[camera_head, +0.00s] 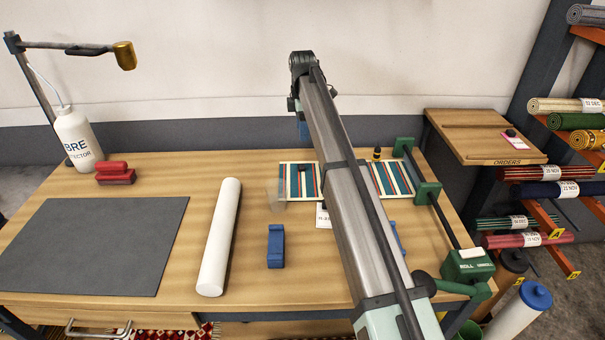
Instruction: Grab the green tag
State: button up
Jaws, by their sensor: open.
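I cannot make out a green tag in the head view. A small white label with dark print (322,215) lies on the bench, partly hidden by my arm. Its hidden part could be any colour. My arm crosses the right half of the bench, and its far end folds down behind the upper link. My gripper does not show clearly; it is hidden behind the arm. A striped rug piece (290,170) lies flat on the bench on both sides of my arm, its middle covered.
A blue block (275,246) and a pale, blurry block (275,196) stand left of my arm. A white roll (219,236), dark mat (95,245), red blocks (114,173) and white bottle (79,138) are further left. A green-ended roller clamp (428,193) stands right.

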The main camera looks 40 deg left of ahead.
aim_at(303, 166)
notch_tip(303, 166, down, 14)
jog(key=shift+r, duration=0.1)
jog(key=c, duration=1.1)
dwell(0.4)
